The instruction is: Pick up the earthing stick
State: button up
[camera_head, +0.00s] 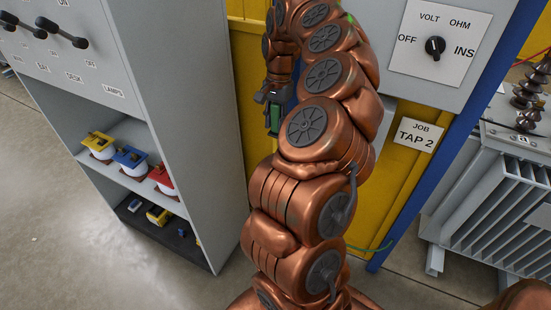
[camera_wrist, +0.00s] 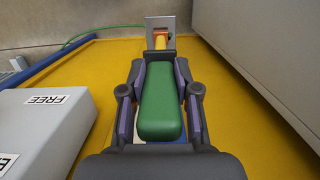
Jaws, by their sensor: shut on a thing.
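The earthing stick shows in the wrist view as a green block-like handle (camera_wrist: 162,105) with a yellow and orange part beyond it. My gripper (camera_wrist: 160,72) is shut on the green handle, one finger along each side. Beyond the fingertips, the stick's far end meets a grey bracket or plate (camera_wrist: 148,32); I cannot tell whether they touch. A green cable (camera_wrist: 95,30) runs off to the left from that end. In the head view, my gripper (camera_head: 272,97) is small and partly hidden by my arm, with the green handle (camera_head: 275,120) just below it.
A yellow panel (camera_wrist: 215,85) lies behind the stick. A grey box marked FREE (camera_wrist: 45,125) is close on the left, and a large grey surface (camera_wrist: 270,50) is on the right. In the head view, a grey cabinet (camera_head: 185,110) stands left of my gripper, with a transformer (camera_head: 490,180) at right.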

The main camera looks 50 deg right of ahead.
grip_shut()
dwell(0.4)
